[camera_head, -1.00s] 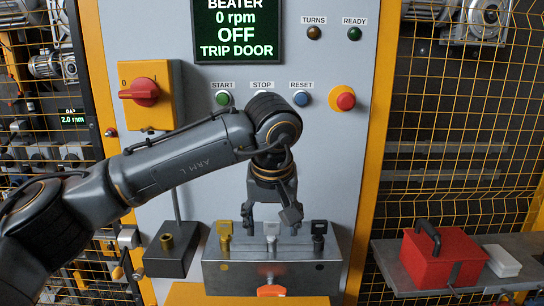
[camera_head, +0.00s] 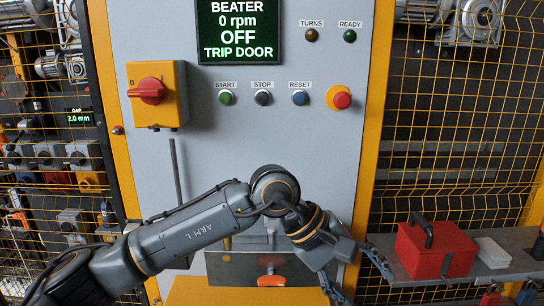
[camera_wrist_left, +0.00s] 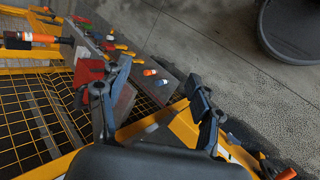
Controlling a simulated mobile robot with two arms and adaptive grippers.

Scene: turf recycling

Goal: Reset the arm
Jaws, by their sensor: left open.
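My left arm (camera_head: 190,236) comes in from the lower left and crosses in front of the lower control panel (camera_head: 250,140). My left gripper (camera_head: 360,278) is at the panel's lower right, pointing down and right, near the left end of the shelf. Its two fingers are spread apart with nothing between them, as the left wrist view (camera_wrist_left: 157,80) also shows. My arm hides most of the grey key box (camera_head: 225,270) below the panel. An orange tag (camera_head: 271,281) on its front still shows. My right gripper is not in view.
A grey shelf (camera_head: 405,272) on the right holds a red box (camera_head: 435,250) and a white block (camera_head: 492,252). Yellow mesh fencing (camera_head: 455,120) flanks the panel. The wrist view shows a dark round bin (camera_wrist_left: 295,30) on grey floor (camera_wrist_left: 215,45).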

